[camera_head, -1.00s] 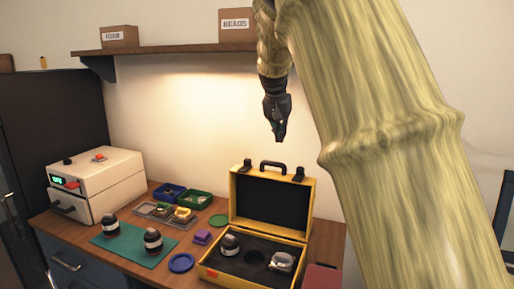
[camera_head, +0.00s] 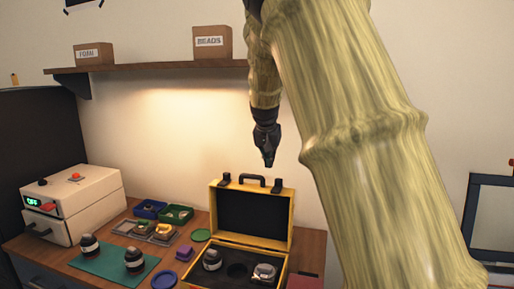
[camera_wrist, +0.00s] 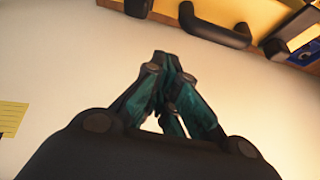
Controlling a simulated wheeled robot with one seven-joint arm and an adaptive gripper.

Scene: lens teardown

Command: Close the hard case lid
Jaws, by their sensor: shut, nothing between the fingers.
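The yellow hard case (camera_head: 225,262) stands on the bench with its lid (camera_head: 253,215) upright and open. The lid has a black lining, with a dark handle (camera_head: 253,180) and latches on its top edge. The case base holds a dark lens (camera_head: 212,260) at left and a silver and black part (camera_head: 264,272) at right, with an empty round recess (camera_head: 237,270) between them. My gripper (camera_head: 268,162) is shut and empty in the air above the lid, apart from it. In the wrist view my closed fingers (camera_wrist: 165,60) point toward the wall, and the lid's handle (camera_wrist: 215,30) shows at the top.
Two dark lenses (camera_head: 134,261) stand on a green mat (camera_head: 108,264) at left. A white box (camera_head: 85,200) with a display stands behind. Trays (camera_head: 175,214), a purple block (camera_head: 185,253) and a blue disc (camera_head: 163,280) lie left of the case. A shelf (camera_head: 160,68) hangs above.

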